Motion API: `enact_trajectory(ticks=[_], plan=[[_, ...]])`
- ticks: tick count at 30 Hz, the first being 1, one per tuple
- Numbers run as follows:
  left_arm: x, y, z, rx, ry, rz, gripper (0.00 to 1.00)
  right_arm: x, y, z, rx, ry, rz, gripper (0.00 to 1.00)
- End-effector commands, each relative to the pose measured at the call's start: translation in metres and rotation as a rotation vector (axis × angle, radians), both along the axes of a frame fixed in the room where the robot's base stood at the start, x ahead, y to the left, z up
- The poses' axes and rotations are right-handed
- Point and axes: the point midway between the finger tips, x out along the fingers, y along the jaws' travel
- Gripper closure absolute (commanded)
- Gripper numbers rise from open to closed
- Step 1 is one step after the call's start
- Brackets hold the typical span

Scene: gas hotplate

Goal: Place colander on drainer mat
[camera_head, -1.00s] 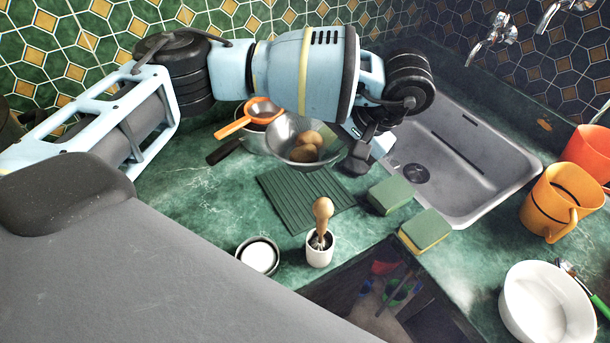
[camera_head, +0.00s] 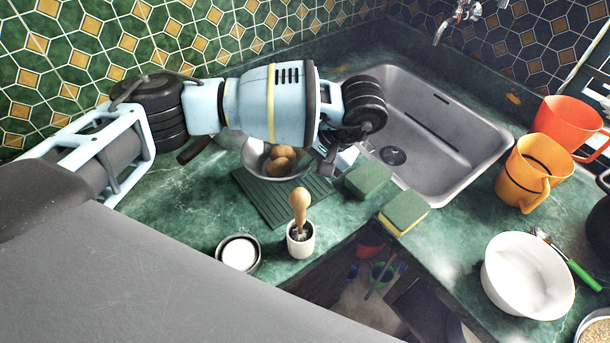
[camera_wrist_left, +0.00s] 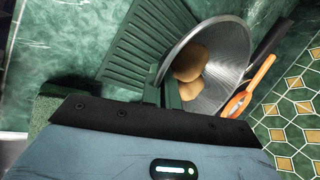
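The metal colander (camera_head: 254,155), with brown potatoes in it, is over the back part of the green ribbed drainer mat (camera_head: 262,203). My left gripper (camera_head: 326,160) is at the colander's right rim and appears shut on it; my arm hides part of the rim. In the left wrist view the gripper fingers (camera_wrist_left: 171,94) meet the rim of the colander (camera_wrist_left: 228,55), which looks tilted, beside the mat (camera_wrist_left: 145,42). I cannot tell whether the colander touches the mat. My right gripper is not in view.
Green sponges (camera_head: 367,180) lie right of the mat, before the sink (camera_head: 460,155). A white pot with a wooden-handled brush (camera_head: 300,238) and a small bowl (camera_head: 239,254) stand in front. A black handle (camera_head: 193,150) and an orange handle (camera_wrist_left: 240,97) are behind the colander.

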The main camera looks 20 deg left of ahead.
Motion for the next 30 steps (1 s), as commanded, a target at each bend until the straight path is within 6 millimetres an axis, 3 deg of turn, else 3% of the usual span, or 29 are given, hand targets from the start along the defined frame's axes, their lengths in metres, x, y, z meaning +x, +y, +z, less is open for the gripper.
enact_trajectory(ticks=[10,23,28,30], plan=[[0.000,0.000,-0.034,0.000,0.001,0.003,1.00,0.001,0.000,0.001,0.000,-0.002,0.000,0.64],[0.000,0.000,-0.042,0.000,0.000,0.001,1.00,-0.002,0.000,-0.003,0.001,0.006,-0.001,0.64],[0.000,0.000,-0.040,0.000,0.000,0.001,0.76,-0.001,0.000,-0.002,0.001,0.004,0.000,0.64],[0.000,0.000,-0.040,0.000,0.000,0.001,0.76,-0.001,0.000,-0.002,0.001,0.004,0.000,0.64]])
